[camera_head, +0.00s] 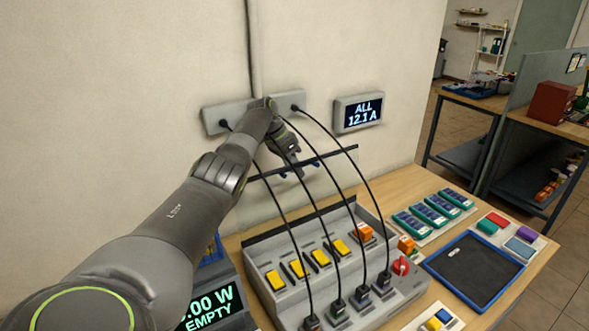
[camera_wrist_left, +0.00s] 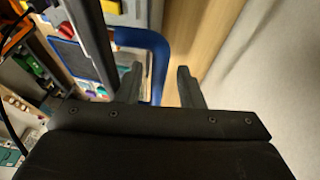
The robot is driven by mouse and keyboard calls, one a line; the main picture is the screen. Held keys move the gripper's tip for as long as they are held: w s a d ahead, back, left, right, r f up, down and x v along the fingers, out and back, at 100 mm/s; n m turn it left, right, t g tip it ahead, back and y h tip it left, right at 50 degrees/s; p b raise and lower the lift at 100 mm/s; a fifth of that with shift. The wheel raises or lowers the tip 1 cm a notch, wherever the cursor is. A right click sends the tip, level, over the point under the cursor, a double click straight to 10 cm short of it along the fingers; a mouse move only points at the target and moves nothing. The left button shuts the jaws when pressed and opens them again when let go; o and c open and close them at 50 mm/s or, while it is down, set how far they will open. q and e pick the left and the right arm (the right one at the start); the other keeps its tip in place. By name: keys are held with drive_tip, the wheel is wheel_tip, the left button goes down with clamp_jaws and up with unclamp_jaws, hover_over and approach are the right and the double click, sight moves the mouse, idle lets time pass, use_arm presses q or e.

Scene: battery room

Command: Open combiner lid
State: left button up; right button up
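The combiner (camera_head: 408,291) is a grey box on the table with a row of yellow fuse holders exposed on its top. A long dark bar (camera_head: 337,153), which looks like the lid's edge, stands raised above the box's rear. A blue handle (camera_head: 314,164) is on the bar, partly hidden by my left gripper (camera_head: 297,170). In the left wrist view my left gripper (camera_wrist_left: 160,82) is open, its two dark fingers apart. The curved blue handle (camera_wrist_left: 158,52) passes between or just beyond the fingertips; contact is not clear. My right gripper is not in view.
Black cables hang from wall sockets (camera_head: 290,100) across the combiner. A wall display (camera_head: 358,112) reads "ALL 12.1 A". A blue-edged tray (camera_head: 460,290) and several green modules (camera_head: 428,214) lie to the right. My left arm covers the left side.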

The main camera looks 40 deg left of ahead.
use_arm(q)
drive_tip(key=b+v, duration=0.3)
drive_tip(key=v, duration=1.3)
drive_tip(key=shift+r, duration=0.4)
drive_tip(key=shift+a, duration=0.1)
